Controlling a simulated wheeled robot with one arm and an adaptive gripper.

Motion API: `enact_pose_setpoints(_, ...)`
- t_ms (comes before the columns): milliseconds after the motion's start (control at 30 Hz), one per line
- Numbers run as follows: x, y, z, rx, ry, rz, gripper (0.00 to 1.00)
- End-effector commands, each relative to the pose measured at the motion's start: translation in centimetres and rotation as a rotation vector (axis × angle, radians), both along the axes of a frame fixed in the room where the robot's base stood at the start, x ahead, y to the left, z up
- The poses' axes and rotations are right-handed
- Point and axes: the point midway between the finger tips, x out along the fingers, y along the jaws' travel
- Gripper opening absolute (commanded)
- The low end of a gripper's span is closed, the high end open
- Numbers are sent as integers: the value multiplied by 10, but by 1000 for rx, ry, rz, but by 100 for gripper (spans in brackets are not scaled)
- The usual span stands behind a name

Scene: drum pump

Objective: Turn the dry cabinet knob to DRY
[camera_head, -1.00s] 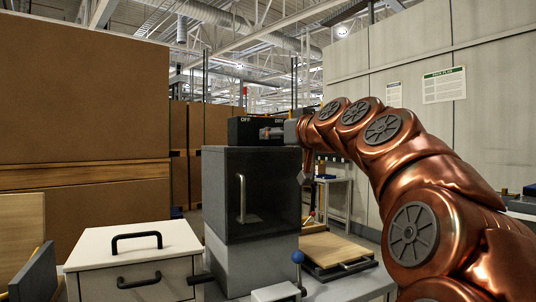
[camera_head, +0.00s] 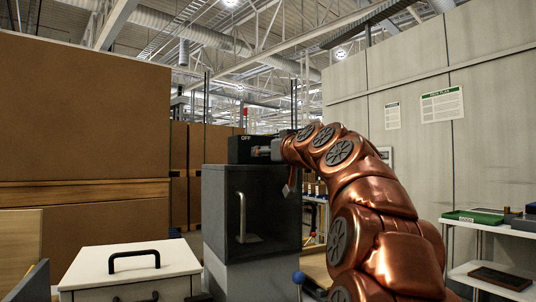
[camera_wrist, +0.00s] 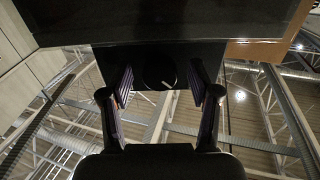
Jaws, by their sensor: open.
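The dry cabinet (camera_head: 222,200) is a dark box with a glass door and a pale vertical handle. A black control box (camera_head: 240,148) marked OFF sits on top of it. My gripper (camera_head: 262,152) is at the right part of the control box's front, hiding that part and its lettering in the head view. In the wrist view, my gripper (camera_wrist: 160,88) is open, with one finger on each side of a dark round knob (camera_wrist: 158,72). A short pale mark shows on the knob. I cannot tell whether the fingers touch it.
A white lidded box (camera_head: 128,263) with black handles stands at the front left. A blue ball-topped lever (camera_head: 298,278) is below my arm. Large brown cartons (camera_head: 85,120) fill the left. A shelf with a green tray (camera_head: 474,217) stands at the right.

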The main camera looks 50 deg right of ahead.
Motion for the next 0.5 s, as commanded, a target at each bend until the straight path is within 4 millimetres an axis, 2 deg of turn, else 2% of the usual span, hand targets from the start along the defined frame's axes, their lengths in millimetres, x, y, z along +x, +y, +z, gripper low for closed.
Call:
enact_pose_setpoints(367, 3, -1, 0, 0, -1, 0, 62)
enact_pose_setpoints(500, 3, -1, 0, 0, -1, 0, 49)
